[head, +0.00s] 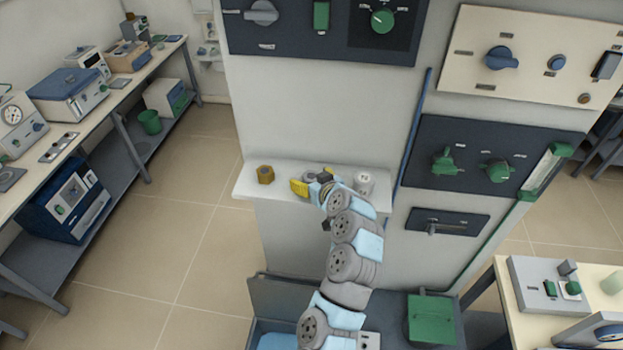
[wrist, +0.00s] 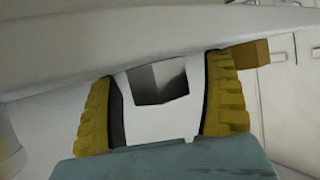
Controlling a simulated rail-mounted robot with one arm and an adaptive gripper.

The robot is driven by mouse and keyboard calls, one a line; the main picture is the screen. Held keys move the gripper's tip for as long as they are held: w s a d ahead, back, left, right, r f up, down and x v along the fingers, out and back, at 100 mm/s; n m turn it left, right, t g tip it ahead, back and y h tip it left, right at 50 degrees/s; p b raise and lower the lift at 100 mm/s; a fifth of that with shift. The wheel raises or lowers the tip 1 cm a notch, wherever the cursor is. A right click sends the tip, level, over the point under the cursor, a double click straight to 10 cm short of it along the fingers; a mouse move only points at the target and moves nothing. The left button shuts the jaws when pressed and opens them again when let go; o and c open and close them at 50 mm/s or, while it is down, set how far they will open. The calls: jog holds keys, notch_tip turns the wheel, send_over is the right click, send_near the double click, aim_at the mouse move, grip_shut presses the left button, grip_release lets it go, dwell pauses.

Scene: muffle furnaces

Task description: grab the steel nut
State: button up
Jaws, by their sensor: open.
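The steel nut (head: 311,176) is a small grey piece on the pale shelf, partly hidden by my gripper in the head view. In the wrist view a grey faceted piece, apparently the steel nut (wrist: 160,84), shows between the fingers. My gripper (head: 312,183) is open, with one yellow fingertip on each side of the nut. The wrist view shows both yellow fingers (wrist: 160,100) apart, with a gap around the nut. I cannot tell whether either finger touches it.
A brass hex nut (head: 265,174) stands on the shelf (head: 285,167) to the left; its brown side shows past the right finger in the wrist view (wrist: 252,53). A pale cylinder (head: 364,183) stands to the right. The furnace wall (head: 320,115) rises behind the shelf.

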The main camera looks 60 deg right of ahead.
aim_at(313, 177)
jog(key=c, duration=1.4)
jog(key=shift+r, duration=0.1)
jog(key=r, duration=0.1)
jog(key=r+b, duration=0.1)
jog(key=r, duration=0.1)
jog(key=shift+s+r, duration=0.3)
jog(key=shift+r, duration=0.1)
jog(key=s+a+r, duration=0.1)
jog(key=s+r, duration=0.2)
jog(key=s, duration=0.1)
jog(key=s+a+r, duration=0.2)
jog(key=s+r, duration=0.1)
jog(key=s, duration=0.1)
jog(key=s+a+r, duration=0.1)
jog(key=s+r, duration=0.2)
jog(key=s, duration=0.1)
jog(key=shift+s+a, duration=0.2)
jog(key=shift+s, duration=0.15)
